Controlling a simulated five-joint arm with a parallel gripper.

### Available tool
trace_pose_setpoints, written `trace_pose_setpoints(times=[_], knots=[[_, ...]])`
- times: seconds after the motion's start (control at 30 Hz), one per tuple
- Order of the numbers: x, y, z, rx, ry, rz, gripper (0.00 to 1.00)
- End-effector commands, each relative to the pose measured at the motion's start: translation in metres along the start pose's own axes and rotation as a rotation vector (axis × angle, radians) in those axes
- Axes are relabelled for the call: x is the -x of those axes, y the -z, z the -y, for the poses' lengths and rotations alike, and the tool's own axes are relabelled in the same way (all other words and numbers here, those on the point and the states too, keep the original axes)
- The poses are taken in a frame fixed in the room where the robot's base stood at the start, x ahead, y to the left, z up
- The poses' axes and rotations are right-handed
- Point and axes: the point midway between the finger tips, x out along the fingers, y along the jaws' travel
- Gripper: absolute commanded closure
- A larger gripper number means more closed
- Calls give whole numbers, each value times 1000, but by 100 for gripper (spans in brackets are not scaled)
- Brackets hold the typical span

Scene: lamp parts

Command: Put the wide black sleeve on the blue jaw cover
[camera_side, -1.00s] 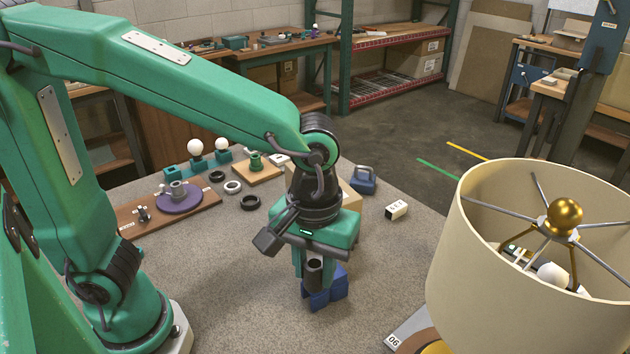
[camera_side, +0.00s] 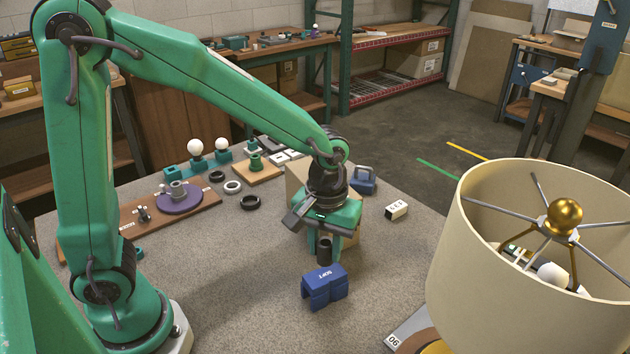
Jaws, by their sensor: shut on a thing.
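The blue jaw cover (camera_side: 324,291), a small block with white lettering on top, sits on the grey mat (camera_side: 255,310) in front of my arm. The wide black sleeve (camera_side: 324,252) is a short upright dark tube. My gripper (camera_side: 324,243) points down and is shut on the sleeve. In the picture the sleeve appears just above and behind the far edge of the jaw cover. I cannot tell whether its lower end touches the cover. The far finger is partly hidden by the sleeve and the gripper body.
A cardboard box (camera_side: 298,178) stands close behind my gripper, with a blue handled item (camera_side: 363,183) beyond it. Black and white rings (camera_side: 250,202) lie at left. A large lampshade (camera_side: 470,270) fills the right. The mat left of the cover is clear.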

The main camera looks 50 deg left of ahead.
Motion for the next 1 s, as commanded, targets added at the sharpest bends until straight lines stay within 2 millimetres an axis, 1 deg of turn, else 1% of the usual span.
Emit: trace_pose_setpoints(times=[0.1,0.33,0.47,0.6,0.7,1.0], knots=[[-3,4,1,-1,0,0,93],[-6,4,1,-1,1,1,93],[-18,4,1,-1,2,2,93],[-34,4,1,-1,2,2,93],[-41,4,1,-1,1,1,93],[-43,4,1,-1,0,0,93]])
